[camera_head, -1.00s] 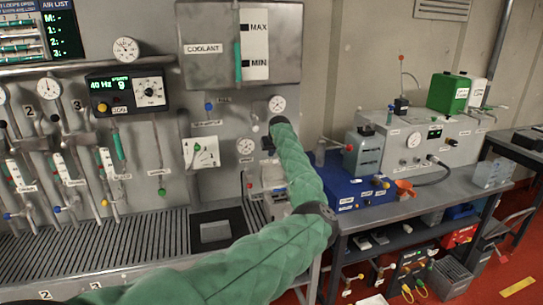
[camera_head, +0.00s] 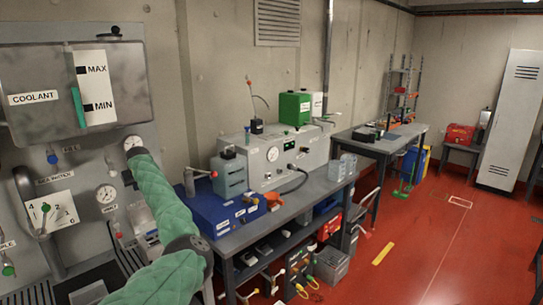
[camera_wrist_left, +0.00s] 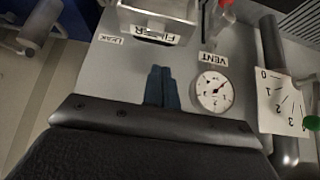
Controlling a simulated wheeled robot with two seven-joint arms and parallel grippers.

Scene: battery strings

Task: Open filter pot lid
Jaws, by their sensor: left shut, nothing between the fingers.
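The filter pot (camera_wrist_left: 160,14) shows at the top of the left wrist view as a pale metal box-like body above an upside-down FILTER label (camera_wrist_left: 155,36). In the head view, the pale body beside the vent gauge (camera_head: 106,194) is partly hidden by my green-sleeved left arm, and I cannot make out its lid. My left gripper (camera_wrist_left: 161,72) has its dark blue fingers together, empty, just below the FILTER label. In the head view the gripper (camera_head: 128,178) is small and dark against the panel, mostly hidden by the arm. My right gripper is out of view.
A coolant tank (camera_head: 32,98) hangs above on the panel. A dark pipe (camera_wrist_left: 272,70) and a dial plate (camera_wrist_left: 283,105) lie right of the vent gauge. A bench with a blue box (camera_head: 205,212) stands close right of the arm. The red floor (camera_head: 420,240) is open farther right.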

